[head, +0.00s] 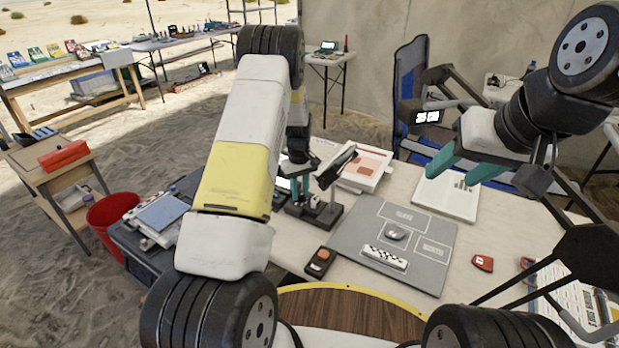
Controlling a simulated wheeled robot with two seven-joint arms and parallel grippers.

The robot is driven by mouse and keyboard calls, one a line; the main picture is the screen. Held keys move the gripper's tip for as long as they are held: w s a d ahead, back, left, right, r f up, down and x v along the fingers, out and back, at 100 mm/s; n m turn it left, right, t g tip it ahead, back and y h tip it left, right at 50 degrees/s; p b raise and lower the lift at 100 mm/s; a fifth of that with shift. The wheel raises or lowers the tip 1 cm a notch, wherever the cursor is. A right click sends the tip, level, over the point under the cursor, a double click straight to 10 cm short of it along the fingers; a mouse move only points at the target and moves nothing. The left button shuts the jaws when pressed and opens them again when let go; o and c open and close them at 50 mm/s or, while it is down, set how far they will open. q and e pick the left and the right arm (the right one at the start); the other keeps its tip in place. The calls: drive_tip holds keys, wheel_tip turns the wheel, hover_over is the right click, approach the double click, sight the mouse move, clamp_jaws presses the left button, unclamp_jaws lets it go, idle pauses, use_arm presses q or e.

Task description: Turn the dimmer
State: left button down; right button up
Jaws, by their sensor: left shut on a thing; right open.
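A small dark box with an orange, knob-like top (320,262) lies on the table in front of the grey mat; it may be the dimmer, but I cannot be sure. Behind it stands a black device (328,217) with a base, an upright post and a tilted dark head. My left gripper (296,190) is at this device, its teal fingers partly hidden behind my own arm. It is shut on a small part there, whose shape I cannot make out. My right gripper (462,172) is open and empty, raised over the table's right side, its teal fingers apart.
A grey mat (433,270) with marked zones holds a grey stone (396,232) and a scale bar (385,257). A small red item (483,263) lies right of it. A red bucket (110,222) stands left of the table.

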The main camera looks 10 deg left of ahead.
sight(300, 195)
use_arm(q)
drive_tip(key=shift+m, duration=1.2)
drive_tip(key=c, duration=1.2)
unclamp_jaws()
drive_tip(key=shift+o, duration=0.2)
drive_tip(key=shift+r, duration=0.15)
wheel_tip(300, 195, up, 8)
drive_tip(key=shift+f, duration=0.25)
drive_tip(key=shift+r, duration=0.1)
